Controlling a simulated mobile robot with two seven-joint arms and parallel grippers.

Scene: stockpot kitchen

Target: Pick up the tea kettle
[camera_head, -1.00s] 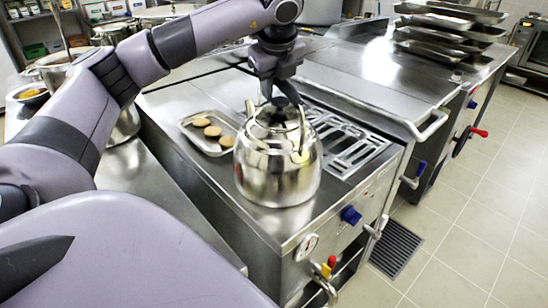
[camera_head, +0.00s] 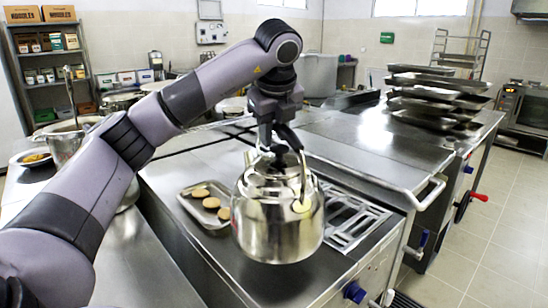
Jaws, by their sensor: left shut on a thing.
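The tea kettle (camera_head: 277,222) is shiny steel with a dark handle and shows in the middle of the head view. It looks upright and appears raised above the steel counter. My left gripper (camera_head: 282,150) comes down from above and is shut on the kettle at its top handle. The fingertips are partly hidden by the handle. My right gripper is not in view.
A tray (camera_head: 187,208) with several round patties sits on the counter (camera_head: 165,176) left of the kettle. A slotted grate (camera_head: 350,222) lies to its right. Stacked trays (camera_head: 430,100) stand at the back right. Floor (camera_head: 480,240) is open at the right.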

